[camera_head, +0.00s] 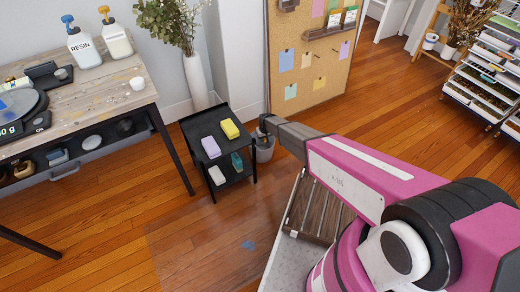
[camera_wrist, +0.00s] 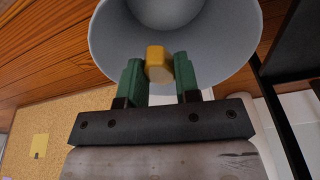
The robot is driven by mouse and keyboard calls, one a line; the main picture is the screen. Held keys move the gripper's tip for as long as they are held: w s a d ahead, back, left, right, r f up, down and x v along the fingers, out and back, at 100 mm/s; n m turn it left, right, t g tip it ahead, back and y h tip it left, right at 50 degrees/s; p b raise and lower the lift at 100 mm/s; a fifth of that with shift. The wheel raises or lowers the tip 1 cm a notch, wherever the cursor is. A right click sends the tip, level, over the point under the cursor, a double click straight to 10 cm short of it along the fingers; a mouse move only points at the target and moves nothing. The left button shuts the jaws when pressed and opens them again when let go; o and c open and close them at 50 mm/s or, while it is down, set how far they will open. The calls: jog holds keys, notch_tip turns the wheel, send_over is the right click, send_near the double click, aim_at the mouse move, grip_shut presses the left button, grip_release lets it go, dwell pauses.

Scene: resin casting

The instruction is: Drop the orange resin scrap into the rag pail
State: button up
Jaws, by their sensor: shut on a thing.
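The orange resin scrap (camera_wrist: 158,64) is a small yellow-orange block between the green fingers of my gripper (camera_wrist: 160,78) in the wrist view. My gripper is shut on it. The scrap and fingertips show against the inside of the grey rag pail (camera_wrist: 108,40), over its opening; I cannot tell how deep they reach. In the head view the pail (camera_head: 265,152) stands on the floor right of the black cart, and my gripper (camera_head: 264,130) is at its top. The scrap is not visible in the head view.
The black cart (camera_head: 204,120) holds yellow, lilac, teal and white blocks, close left of the pail. A corkboard (camera_head: 310,70) stands behind the pail. A workbench (camera_head: 90,98) with resin bottles is at left. The wooden floor in front is mostly clear.

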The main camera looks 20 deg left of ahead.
jog(key=o, duration=1)
jog(key=shift+f, duration=0.1)
jog(key=r, duration=0.3)
jog(key=s+r, duration=0.1)
jog(key=r, duration=0.3)
jog(key=d+r, duration=0.1)
jog(key=r, duration=0.2)
jog(key=shift+s+r, duration=0.15)
jog(key=shift+r, duration=0.2)
